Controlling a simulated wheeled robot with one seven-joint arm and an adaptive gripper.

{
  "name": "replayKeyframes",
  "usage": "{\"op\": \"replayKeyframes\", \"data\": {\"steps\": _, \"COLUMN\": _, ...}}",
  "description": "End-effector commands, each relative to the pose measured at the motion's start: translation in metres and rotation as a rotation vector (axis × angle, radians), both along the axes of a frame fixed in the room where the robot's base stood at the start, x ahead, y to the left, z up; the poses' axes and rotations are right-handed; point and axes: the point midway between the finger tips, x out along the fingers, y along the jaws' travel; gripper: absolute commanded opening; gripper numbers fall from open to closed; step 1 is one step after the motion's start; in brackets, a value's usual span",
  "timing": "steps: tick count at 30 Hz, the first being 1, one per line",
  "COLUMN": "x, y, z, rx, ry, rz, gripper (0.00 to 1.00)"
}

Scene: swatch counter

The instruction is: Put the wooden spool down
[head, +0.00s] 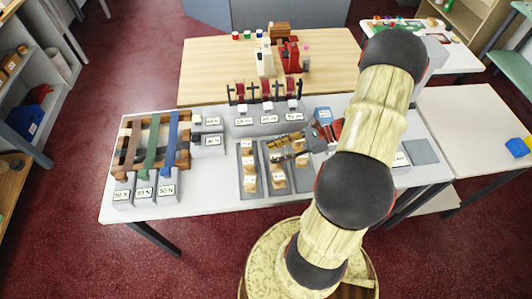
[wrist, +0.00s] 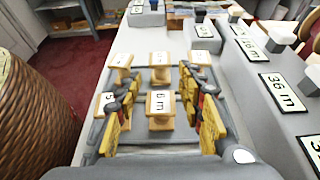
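Several wooden spools with white labelled tops stand on grey trays. In the wrist view, a spool labelled "6 m" (wrist: 160,112) stands upright between the fingers of my gripper (wrist: 160,90), with a visible gap on each side. Another spool (wrist: 160,66) stands just beyond it. My gripper's yellow-padded fingers are apart and hold nothing that I can see. In the head view, my gripper (head: 280,150) is over the middle tray, near a front spool (head: 278,179). Its fingers partly hide the spools behind. I cannot tell which spool the task means.
A left tray (head: 239,166) holds a column of spools. Grey blocks with labels (head: 145,190) carry coloured strips at the left. A rack with red reels (head: 265,92) stands behind. A woven brown cylinder (wrist: 35,105) is close at the left in the wrist view.

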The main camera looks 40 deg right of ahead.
Motion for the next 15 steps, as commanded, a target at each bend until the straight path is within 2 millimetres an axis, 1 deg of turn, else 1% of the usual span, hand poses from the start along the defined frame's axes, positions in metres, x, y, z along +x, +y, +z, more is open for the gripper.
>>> {"op": "replayKeyframes", "data": {"steps": 2, "x": -0.002, "y": -0.003, "z": 0.003, "rx": -0.003, "ry": -0.001, "rz": 0.003, "gripper": 0.38}}
{"op": "replayKeyframes", "data": {"steps": 4, "x": -0.002, "y": -0.001, "z": 0.007, "rx": -0.021, "ry": -0.003, "rz": 0.025, "gripper": 0.38}}
{"op": "replayKeyframes", "data": {"steps": 7, "x": 0.002, "y": 0.012, "z": 0.022, "rx": -0.092, "ry": -0.013, "rz": 0.111, "gripper": 0.38}}
{"op": "replayKeyframes", "data": {"steps": 8, "x": 0.004, "y": 0.018, "z": 0.029, "rx": -0.127, "ry": -0.019, "rz": 0.152, "gripper": 0.38}}
{"op": "replayKeyframes", "data": {"steps": 11, "x": 0.008, "y": 0.047, "z": 0.058, "rx": -0.281, "ry": -0.052, "rz": 0.332, "gripper": 0.38}}
{"op": "replayKeyframes", "data": {"steps": 12, "x": 0.008, "y": 0.059, "z": 0.070, "rx": -0.351, "ry": -0.071, "rz": 0.414, "gripper": 0.38}}
{"op": "replayKeyframes", "data": {"steps": 15, "x": 0.004, "y": 0.088, "z": 0.099, "rx": -0.525, "ry": -0.128, "rz": 0.608, "gripper": 0.38}}
